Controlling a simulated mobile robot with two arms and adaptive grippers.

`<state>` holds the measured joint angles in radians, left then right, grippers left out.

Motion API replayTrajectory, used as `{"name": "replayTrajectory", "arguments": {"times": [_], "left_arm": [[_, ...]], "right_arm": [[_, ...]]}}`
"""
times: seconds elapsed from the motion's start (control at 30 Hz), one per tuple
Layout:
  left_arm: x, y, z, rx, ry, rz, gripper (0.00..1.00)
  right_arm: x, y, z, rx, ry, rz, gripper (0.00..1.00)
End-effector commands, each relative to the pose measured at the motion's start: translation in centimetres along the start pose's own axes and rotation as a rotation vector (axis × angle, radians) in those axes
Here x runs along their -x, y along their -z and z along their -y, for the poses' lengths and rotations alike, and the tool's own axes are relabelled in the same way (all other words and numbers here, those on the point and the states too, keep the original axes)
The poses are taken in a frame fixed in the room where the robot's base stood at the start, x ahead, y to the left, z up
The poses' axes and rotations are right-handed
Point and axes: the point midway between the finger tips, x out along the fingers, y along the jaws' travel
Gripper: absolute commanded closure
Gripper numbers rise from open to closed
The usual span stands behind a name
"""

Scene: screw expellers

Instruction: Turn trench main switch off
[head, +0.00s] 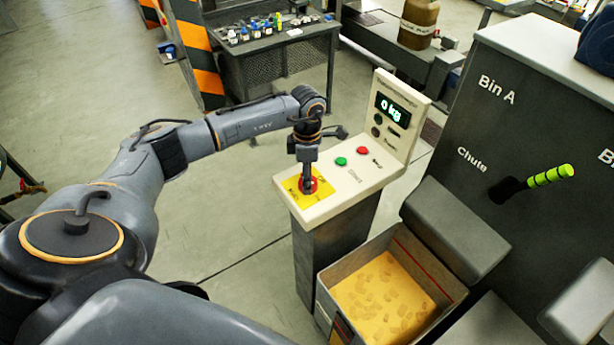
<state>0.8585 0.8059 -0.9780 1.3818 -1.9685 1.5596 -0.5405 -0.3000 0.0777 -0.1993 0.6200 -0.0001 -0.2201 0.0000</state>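No switch labelled as the trench main switch can be made out in the head view. My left gripper (308,186) points straight down over a red mushroom button (315,184) on a yellow plate (294,186), at the near left end of a cream control console (340,189). Its fingers look closed together, with nothing seen held between them. The fingertips hide part of the button and seem to touch it. My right gripper is not in view.
The console has a green button (341,161), a red button (362,150) and a display (393,108) reading 0 kg. A bin of yellow pieces (447,289) stands beside it. A dark machine (545,110) has a green-striped lever (550,175). Floor is clear left.

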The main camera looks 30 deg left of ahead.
Motion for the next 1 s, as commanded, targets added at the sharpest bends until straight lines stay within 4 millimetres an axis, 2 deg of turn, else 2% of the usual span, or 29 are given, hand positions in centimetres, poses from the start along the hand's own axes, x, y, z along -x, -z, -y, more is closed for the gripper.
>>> {"name": "replayTrajectory", "arguments": {"times": [0.03, 0.1, 0.37, 0.57, 1.0], "left_arm": [[0.0, 0.0, -0.1, 0.001, -0.002, 0.001, 0.71], [0.0, 0.0, -0.1, 0.001, -0.002, 0.001, 0.83], [0.0, 0.0, -0.1, 0.021, -0.002, 0.003, 0.83], [-0.1, 0.1, -0.1, 0.101, -0.003, 0.009, 0.83], [-0.2, 0.1, 0.0, 0.479, -0.003, 0.041, 0.83]], "right_arm": [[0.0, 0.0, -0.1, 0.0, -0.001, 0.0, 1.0], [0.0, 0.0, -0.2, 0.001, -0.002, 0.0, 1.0], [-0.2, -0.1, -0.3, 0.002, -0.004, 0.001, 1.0], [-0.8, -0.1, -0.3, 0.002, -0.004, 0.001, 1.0], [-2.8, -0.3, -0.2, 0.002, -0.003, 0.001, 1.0]]}}
